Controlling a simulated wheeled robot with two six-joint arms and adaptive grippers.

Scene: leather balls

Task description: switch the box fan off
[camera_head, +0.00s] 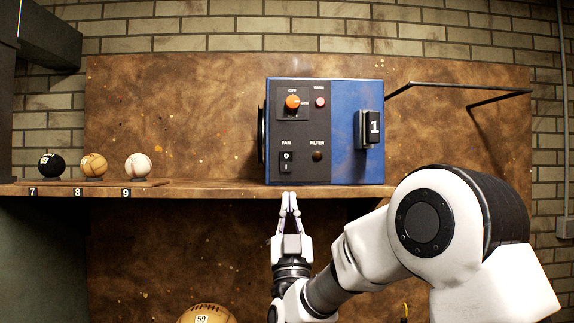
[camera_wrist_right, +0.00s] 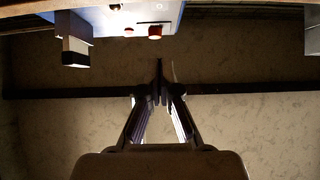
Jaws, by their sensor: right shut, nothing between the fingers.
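The box fan (camera_head: 345,135) is a blue box with a black front panel, standing on a wooden shelf. Its panel has an orange knob (camera_head: 292,102) under an OFF label, a small red button (camera_head: 320,101), a FILTER knob (camera_head: 317,156) and a black FAN rocker switch (camera_head: 286,161) marked O and I. My right gripper (camera_head: 289,197) is shut and empty, pointing up just below the shelf edge, under the rocker. In the right wrist view the gripper (camera_wrist_right: 160,70) shows with the blue box (camera_wrist_right: 120,20) above it, upside down. My left gripper is not in view.
The wooden shelf (camera_head: 215,189) runs below the fan. Several balls sit on a low stand at its left, including a black ball (camera_head: 51,165) and a white ball (camera_head: 138,166). A brown ball (camera_head: 207,315) marked 59 is below. A black bar (camera_head: 460,87) juts out right of the fan.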

